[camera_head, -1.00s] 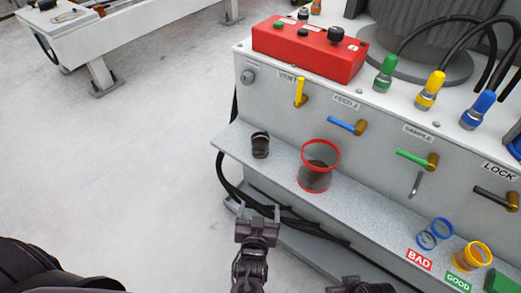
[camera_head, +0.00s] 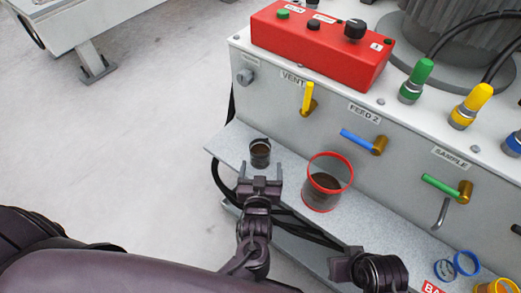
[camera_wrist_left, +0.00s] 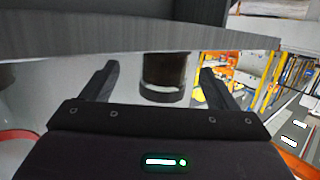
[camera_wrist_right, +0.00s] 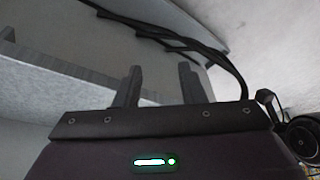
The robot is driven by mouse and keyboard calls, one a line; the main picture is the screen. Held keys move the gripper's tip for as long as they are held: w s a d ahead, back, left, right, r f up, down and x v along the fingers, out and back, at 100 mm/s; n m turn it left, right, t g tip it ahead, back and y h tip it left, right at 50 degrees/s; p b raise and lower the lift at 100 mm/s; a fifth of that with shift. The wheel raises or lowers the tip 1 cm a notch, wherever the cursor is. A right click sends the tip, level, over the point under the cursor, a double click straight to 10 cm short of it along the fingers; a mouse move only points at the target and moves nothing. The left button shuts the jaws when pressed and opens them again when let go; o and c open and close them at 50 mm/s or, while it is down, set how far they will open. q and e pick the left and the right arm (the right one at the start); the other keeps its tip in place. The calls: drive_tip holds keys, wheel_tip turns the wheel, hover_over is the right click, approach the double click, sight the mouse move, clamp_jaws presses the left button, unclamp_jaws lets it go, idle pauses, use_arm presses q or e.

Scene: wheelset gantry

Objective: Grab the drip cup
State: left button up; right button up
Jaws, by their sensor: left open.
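A small dark cup (camera_head: 260,155) stands upright on the grey ledge, below the VENT label. It also shows in the left wrist view (camera_wrist_left: 163,80), between the fingers and beyond the palm, with a pale band on it. A larger clear cup with a red rim (camera_head: 322,188) and dark contents stands to its right. Which one is the drip cup is not marked. My left gripper (camera_head: 259,168) is open just in front of the small cup, its fingers either side and holding nothing. My right gripper (camera_head: 340,268) is low beside the ledge; its fingers (camera_wrist_right: 160,84) are apart and empty.
The ledge (camera_head: 385,222) runs along the white cabinet, under yellow, blue and green valve handles. Blue rings (camera_head: 467,263) and a yellow cup (camera_head: 495,286) lie farther right. Black cables (camera_head: 300,229) hang below the ledge. Open floor lies left.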

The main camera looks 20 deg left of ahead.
sight(259, 163)
use_arm(q)
drive_tip(key=x, duration=0.3)
drive_tip(key=b+x, duration=0.1)
drive_tip(key=x, duration=0.1)
drive_tip(key=shift+s+a, duration=0.15)
drive_tip(key=shift+a, duration=0.15)
drive_tip(key=shift+w+a, duration=0.1)
drive_tip(key=shift+w, duration=0.25)
use_arm(e)
drive_tip(key=shift+w+a+f+t+y, duration=0.1)
drive_tip(key=shift+w+a+t+y, duration=0.3)
drive_tip(key=shift+a, duration=0.4)
use_arm(q)
drive_tip(key=c, duration=1.1)
drive_tip(key=shift+r, duration=0.15)
drive_tip(key=shift+c, duration=0.2)
